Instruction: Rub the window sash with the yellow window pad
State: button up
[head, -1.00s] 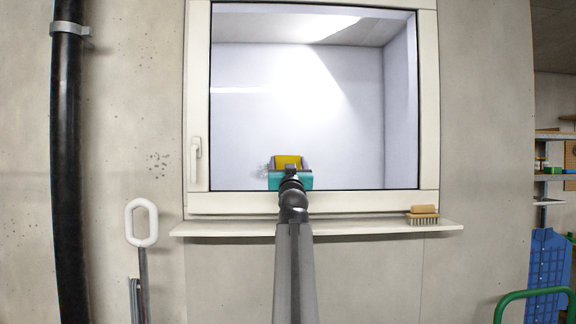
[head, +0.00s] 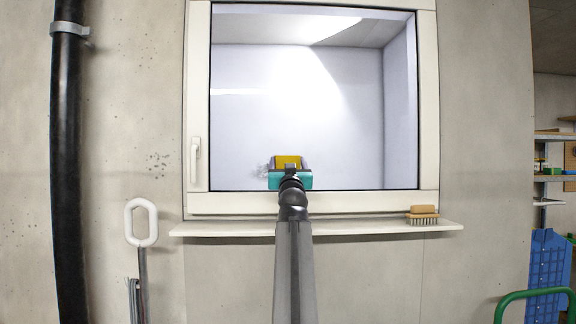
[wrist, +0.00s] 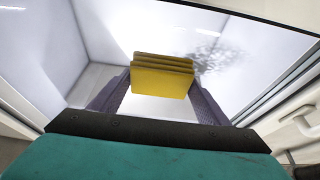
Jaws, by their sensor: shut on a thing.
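The window sash (head: 428,110) is a white frame around a large glass pane on the concrete wall. My gripper (head: 290,166) is in front of the lower part of the pane. It is shut on the yellow window pad (head: 288,161). In the wrist view the yellow pad (wrist: 162,77) sits between the two fingers of my gripper (wrist: 165,98), its ridged edge showing. A grey smudge (wrist: 213,52) lies on the glass beside the pad; in the head view the smudge (head: 263,171) shows just left of my gripper. Whether the pad touches the glass I cannot tell.
A white sill (head: 370,228) runs below the window, with a wooden brush (head: 422,214) at its right end. The window handle (head: 195,160) is on the left of the sash. A black pipe (head: 68,160) stands far left. Shelves (head: 552,170) and a blue crate (head: 548,268) are at right.

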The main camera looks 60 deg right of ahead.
aim_at(277, 163)
jog(key=shift+w+a+r+p, duration=0.1)
jog(key=shift+a+p, duration=0.05)
jog(key=shift+p, duration=0.35)
jog(key=shift+w+a+p, duration=0.25)
jog(key=shift+w+p, duration=0.15)
jog(key=shift+p, duration=0.35)
jog(key=shift+w+a+p, duration=0.2)
jog(key=shift+w+p, duration=0.05)
jog(key=shift+p, duration=0.5)
jog(key=shift+w+a+p, duration=0.5)
jog(key=shift+w+p, duration=0.1)
jog(key=shift+p, duration=1.25)
jog(key=w+b, duration=0.1)
jog(key=w+a+b, duration=0.1)
jog(key=b, duration=0.1)
jog(key=shift+f, duration=0.2)
jog(key=shift+w+a+b, duration=0.3)
jog(key=shift+w+b, duration=0.05)
jog(key=shift+b, duration=0.85)
jog(key=shift+w+a+r, duration=0.1)
jog(key=shift+r, duration=0.05)
